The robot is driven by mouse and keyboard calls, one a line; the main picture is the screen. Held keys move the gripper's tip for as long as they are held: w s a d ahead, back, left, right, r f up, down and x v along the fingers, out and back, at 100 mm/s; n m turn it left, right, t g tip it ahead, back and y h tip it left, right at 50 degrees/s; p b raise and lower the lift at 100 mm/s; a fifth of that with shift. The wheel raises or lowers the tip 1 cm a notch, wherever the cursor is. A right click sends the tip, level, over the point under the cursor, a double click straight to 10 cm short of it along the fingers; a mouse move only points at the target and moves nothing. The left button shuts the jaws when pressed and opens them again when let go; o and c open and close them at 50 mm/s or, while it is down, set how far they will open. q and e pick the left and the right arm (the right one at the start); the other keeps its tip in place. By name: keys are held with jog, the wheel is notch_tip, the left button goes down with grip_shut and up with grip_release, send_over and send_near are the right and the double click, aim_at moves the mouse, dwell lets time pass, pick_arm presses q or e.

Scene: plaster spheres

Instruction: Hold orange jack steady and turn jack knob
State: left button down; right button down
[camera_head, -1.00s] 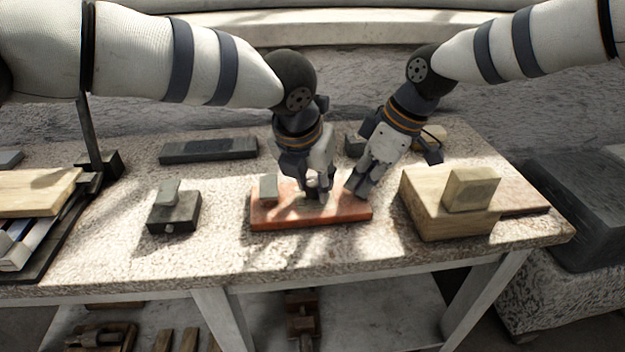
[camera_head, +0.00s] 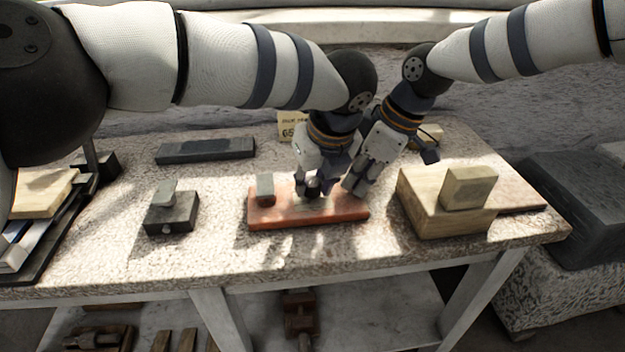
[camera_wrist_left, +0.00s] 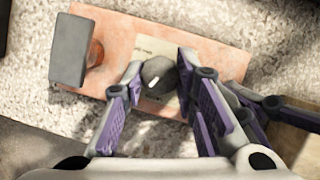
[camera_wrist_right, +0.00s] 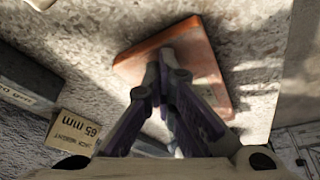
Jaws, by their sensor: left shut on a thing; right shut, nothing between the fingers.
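The orange jack (camera_head: 335,213) lies flat on the stone-topped table, with a small grey block (camera_head: 265,188) on its left end. The block also shows in the left wrist view (camera_wrist_left: 70,50). The dark round jack knob (camera_wrist_left: 158,76), with a white mark, sits over a pale label on the jack. My left gripper (camera_head: 308,189) points down at the jack's middle, its fingers shut on the knob. My right gripper (camera_head: 352,189) is shut and empty, its tips at the jack's right part. In the right wrist view its tips (camera_wrist_right: 160,62) overlap the orange base (camera_wrist_right: 195,50); contact is unclear.
A card reading 65 mm (camera_wrist_right: 75,132) stands behind the jack. A wooden block (camera_head: 430,205) is close on the right. A dark block with a grey top (camera_head: 170,212) stands left, and a long dark block (camera_head: 205,150) behind it. The table's front strip is clear.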

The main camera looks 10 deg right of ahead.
pick_arm(q)
jog(key=shift+d+n, duration=0.1)
jog(key=shift+n, duration=0.3)
jog(key=c, duration=1.2)
grip_release()
jog(key=shift+c, duration=0.2)
jog(key=v, duration=1.2)
